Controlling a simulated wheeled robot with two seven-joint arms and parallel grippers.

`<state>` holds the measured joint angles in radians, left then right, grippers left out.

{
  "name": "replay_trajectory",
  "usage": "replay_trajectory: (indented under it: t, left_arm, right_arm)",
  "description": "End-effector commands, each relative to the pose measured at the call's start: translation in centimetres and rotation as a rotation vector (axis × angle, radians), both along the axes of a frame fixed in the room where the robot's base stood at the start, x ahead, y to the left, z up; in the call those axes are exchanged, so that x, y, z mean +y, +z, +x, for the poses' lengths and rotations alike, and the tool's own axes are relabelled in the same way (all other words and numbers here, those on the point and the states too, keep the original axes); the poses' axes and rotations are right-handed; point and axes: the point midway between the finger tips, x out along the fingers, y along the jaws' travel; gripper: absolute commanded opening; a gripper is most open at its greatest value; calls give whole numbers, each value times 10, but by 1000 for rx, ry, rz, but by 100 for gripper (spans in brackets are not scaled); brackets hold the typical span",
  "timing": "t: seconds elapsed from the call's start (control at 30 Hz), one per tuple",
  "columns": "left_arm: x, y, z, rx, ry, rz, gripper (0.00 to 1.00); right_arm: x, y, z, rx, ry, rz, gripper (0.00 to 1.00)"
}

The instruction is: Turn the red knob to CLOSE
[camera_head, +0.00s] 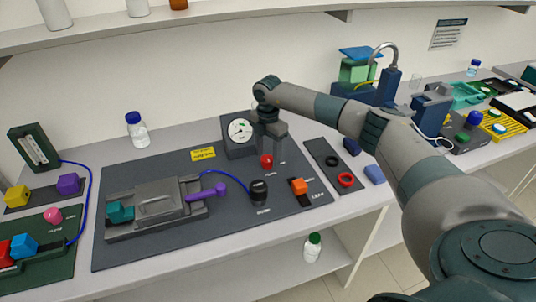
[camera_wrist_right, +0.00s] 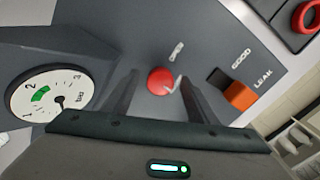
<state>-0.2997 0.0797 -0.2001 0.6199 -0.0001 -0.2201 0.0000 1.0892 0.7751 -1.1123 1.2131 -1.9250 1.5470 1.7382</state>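The red knob (camera_head: 267,161) stands on the dark grey rig mat, in front of the pressure gauge (camera_head: 240,131). In the right wrist view the knob (camera_wrist_right: 161,81) shows between the two fingers, with a white mark at its right edge. A small white label (camera_wrist_right: 176,51) lies beyond it, too small to read. My right gripper (camera_head: 276,147) points down over the knob. Its fingers are apart, and I cannot tell whether either touches the knob. The gauge (camera_wrist_right: 50,96) also shows at the left of the wrist view. My left gripper is out of view.
An orange switch (camera_head: 299,187) by the GOOD and LEAK labels stands right of the knob. A black knob (camera_head: 258,192), a clamp cell with a purple lever (camera_head: 208,193) and blue tubing are in front. Red and black rings (camera_head: 346,180) lie on a dark strip at the right.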

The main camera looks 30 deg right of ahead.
Motion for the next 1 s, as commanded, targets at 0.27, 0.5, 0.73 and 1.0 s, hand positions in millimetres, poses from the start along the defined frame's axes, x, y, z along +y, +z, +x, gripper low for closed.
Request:
replay_trajectory:
  t: [0.27, 0.5, 0.73, 1.0]
  left_arm:
    - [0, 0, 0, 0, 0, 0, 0]
    - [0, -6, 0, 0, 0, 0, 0]
    - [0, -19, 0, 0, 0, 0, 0]
    - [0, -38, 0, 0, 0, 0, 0]
  right_arm:
    - [0, -1, -1, 3, 2, 0, 52]
    - [0, 9, 0, 0, 2, 0, 52]
    - [1, 40, 0, -1, 2, 1, 52]
    - [0, 94, 0, -3, 2, 1, 52]
